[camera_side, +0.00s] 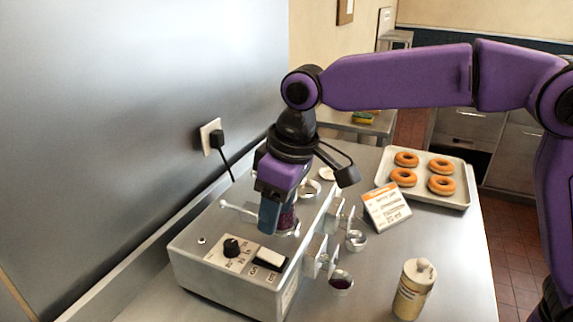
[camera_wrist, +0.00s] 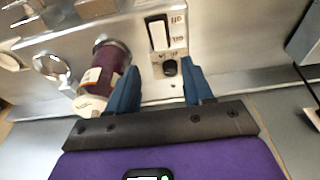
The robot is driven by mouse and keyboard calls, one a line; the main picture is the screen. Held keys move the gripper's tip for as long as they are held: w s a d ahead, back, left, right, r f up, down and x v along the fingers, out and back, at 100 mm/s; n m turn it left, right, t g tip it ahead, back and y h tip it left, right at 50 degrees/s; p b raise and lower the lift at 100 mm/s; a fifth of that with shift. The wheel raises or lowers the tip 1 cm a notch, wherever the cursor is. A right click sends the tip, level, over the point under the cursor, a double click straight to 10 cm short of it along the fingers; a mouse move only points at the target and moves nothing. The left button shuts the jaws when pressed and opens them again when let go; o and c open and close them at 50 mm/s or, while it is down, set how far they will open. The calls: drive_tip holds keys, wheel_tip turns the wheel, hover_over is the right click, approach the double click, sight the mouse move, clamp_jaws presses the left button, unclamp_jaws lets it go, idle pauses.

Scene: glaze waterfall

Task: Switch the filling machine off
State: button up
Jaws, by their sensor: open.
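The filling machine (camera_side: 215,285) is a metal box on the steel table. Its sloped front panel carries a black knob (camera_side: 231,247) and a white rocker switch (camera_side: 270,257) with lettering beside it. In the wrist view the switch (camera_wrist: 159,35) is at the top centre, with the knob (camera_wrist: 169,68) below it. I cannot tell which side of the switch is pressed. My gripper (camera_side: 272,225) is above the machine, behind the panel, pointing down. In the wrist view my gripper (camera_wrist: 160,88) has its blue fingers apart, nothing between them, either side of the knob in the picture.
A purple-filled jar (camera_wrist: 112,62) stands beside the left finger. Spouts and small cups (camera_side: 341,281) line the machine's right side. A bottle (camera_side: 413,288), card (camera_side: 386,207) and doughnut tray (camera_side: 460,190) stand on the right. A plug (camera_side: 216,139) is in the wall socket.

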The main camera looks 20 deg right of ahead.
wheel_tip(320, 180, up, 8)
drive_tip(key=s+d, duration=0.1)
drive_tip(key=shift+r, duration=0.2)
drive_tip(key=shift+s+d, duration=0.15)
idle(0.3)
drive_tip(key=s+d+f+n, duration=0.1)
drive_tip(key=s+d+f, duration=0.4)
drive_tip(key=s+d, duration=0.3)
drive_tip(key=s+d+f+n+g, duration=0.1)
drive_tip(key=s+d+f, duration=0.5)
drive_tip(key=d, duration=0.7)
drive_tip(key=s+d+f+n+h, duration=0.1)
drive_tip(key=s+d+f, duration=0.5)
drive_tip(key=s+d, duration=0.4)
drive_tip(key=shift+s+d+n, duration=0.3)
drive_tip(key=shift+d, duration=0.05)
